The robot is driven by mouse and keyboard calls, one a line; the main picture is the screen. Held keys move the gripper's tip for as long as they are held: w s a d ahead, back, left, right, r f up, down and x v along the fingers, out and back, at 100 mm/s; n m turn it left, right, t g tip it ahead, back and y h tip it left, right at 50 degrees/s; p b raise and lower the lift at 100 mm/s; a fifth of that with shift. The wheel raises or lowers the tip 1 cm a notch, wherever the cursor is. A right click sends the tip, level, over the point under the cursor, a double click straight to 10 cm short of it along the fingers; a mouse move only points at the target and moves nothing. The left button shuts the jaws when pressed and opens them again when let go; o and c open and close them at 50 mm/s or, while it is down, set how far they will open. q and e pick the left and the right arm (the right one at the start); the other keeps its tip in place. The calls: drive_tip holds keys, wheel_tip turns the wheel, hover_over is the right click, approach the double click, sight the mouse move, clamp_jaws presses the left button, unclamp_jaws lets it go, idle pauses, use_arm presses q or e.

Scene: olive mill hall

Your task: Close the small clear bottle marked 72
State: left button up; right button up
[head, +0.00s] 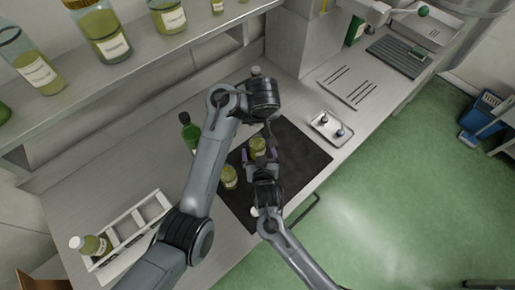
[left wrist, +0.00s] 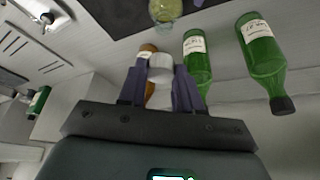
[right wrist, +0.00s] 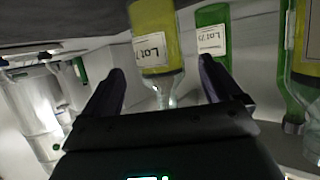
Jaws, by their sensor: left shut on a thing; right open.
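A small clear bottle (head: 257,147) of yellow-green liquid stands on the dark mat (head: 300,150). In the right wrist view the bottle (right wrist: 155,45) appears inverted, with a "Lot 7…" label; the last digit is unclear. Its glass neck shows no cap. My right gripper (head: 259,160) is open, its fingers on either side of that bottle. A second similar bottle (head: 229,177) stands left of it. My left gripper (left wrist: 160,75) is shut on a small pale cap-like piece (left wrist: 160,62); its tip is mostly hidden in the head view.
A small tray (head: 325,122) with two stoppers lies right of the mat. A green bottle (head: 190,135) stands left of my left arm. A white rack (head: 125,225) with a bottle (head: 90,244) is at lower left. Jars line the shelf (head: 150,55) above.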

use_arm(q)
drive_tip(key=shift+w, duration=0.1)
use_arm(e)
drive_tip(key=shift+x, duration=2.55)
drive_tip(key=shift+r, duration=0.1)
drive_tip(key=c, duration=1.5)
use_arm(q)
hover_over(257, 134)
drive_tip(key=s, duration=0.1)
drive_tip(key=shift+d+f, duration=0.15)
drive_tip(key=shift+f, duration=2.3)
drive_tip(key=shift+f, duration=0.1)
drive_tip(key=shift+f, duration=0.8)
drive_tip(key=shift+f, duration=0.6)
